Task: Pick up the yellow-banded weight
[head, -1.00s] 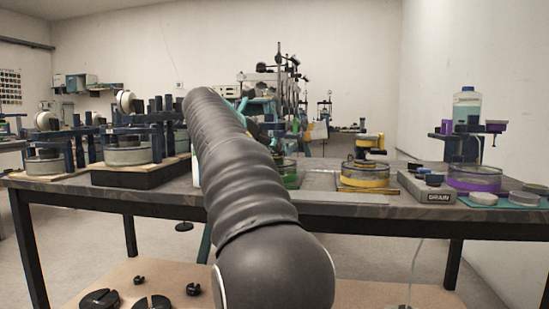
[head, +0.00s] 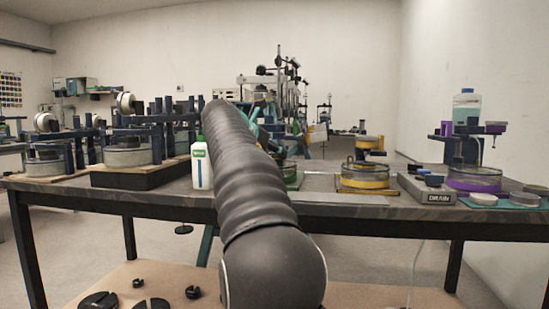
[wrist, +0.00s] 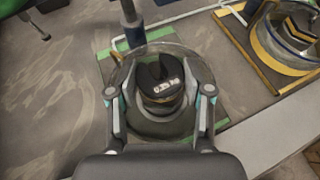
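In the wrist view, my gripper (wrist: 160,95) is open, its two fingers apart on either side of a dark slotted weight (wrist: 160,78) with a white label. That weight sits in a round clear dish (wrist: 188,55) on a green base; I see no yellow band on it. A yellow-rimmed dish (wrist: 262,35) stands at the upper right, with a dark piece with yellow edging (wrist: 300,32) inside, partly cut off. In the head view, the yellow dish (head: 366,183) is right of my arm and the green-based dish (head: 291,180) is partly hidden behind it. My gripper is hidden there.
A white bottle with a green cap (head: 201,165) stands left of my arm. A purple dish (head: 474,180) and a grey DRAIN block (head: 427,188) are at the right. Blue posts (wrist: 131,22) rise close ahead of my gripper. Bare bench shows at the wrist view's left.

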